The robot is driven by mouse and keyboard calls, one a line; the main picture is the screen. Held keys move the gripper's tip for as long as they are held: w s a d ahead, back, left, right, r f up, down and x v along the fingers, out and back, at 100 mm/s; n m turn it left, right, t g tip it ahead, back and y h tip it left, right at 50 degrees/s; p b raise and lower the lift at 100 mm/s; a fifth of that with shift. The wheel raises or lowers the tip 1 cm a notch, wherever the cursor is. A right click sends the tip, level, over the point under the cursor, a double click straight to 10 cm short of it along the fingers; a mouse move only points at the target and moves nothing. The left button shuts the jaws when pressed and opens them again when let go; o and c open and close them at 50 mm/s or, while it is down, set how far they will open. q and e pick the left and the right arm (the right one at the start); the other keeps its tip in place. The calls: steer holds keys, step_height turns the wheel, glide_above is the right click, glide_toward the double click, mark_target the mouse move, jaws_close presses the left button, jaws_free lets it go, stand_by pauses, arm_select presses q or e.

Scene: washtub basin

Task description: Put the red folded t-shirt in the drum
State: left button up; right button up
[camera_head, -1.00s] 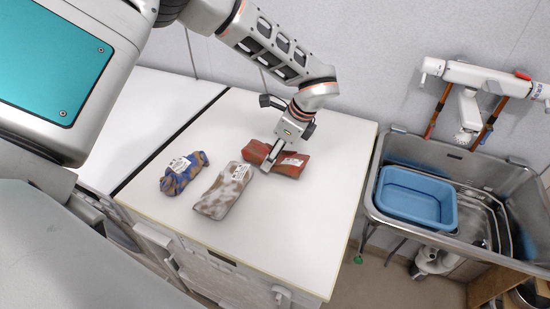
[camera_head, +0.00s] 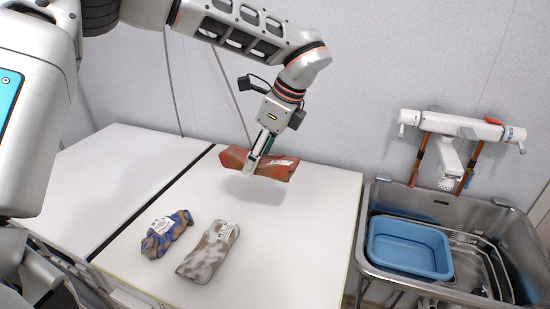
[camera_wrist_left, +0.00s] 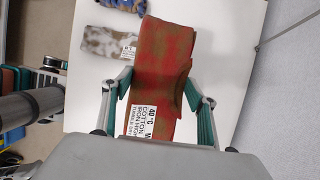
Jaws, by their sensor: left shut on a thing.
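The red folded t-shirt (camera_head: 277,172), with brown-green patches and a white label, hangs above the white tabletop with a shadow beneath it. My left gripper (camera_head: 254,162) is shut on it from above. In the left wrist view the red shirt (camera_wrist_left: 165,50) lies between the green-padded fingers of the left gripper (camera_wrist_left: 160,92), its label near the palm. I cannot make out a drum in these views. My right gripper is not in view.
A grey-and-brown folded cloth (camera_head: 206,262) and a blue-and-brown one (camera_head: 166,236) lie on the white top (camera_head: 300,235). At the right, a blue tub (camera_head: 408,240) sits in a metal sink (camera_head: 372,205) below a wall tap (camera_head: 462,125). The wall stands close behind.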

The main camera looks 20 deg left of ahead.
arm_select(q)
steer(key=shift+r, duration=0.2)
steer(key=shift+s+d+f+n, duration=0.15)
steer(key=shift+s+d+n, duration=0.1)
steer(key=shift+s+n, duration=0.25)
steer(key=s+d+n+g+h, duration=0.3)
steer(key=s+n, duration=0.5)
steer(key=n, duration=0.5)
steer(key=shift+s+r+g, duration=0.25)
steer(key=shift+r+g, duration=0.05)
steer(key=shift+g, duration=0.3)
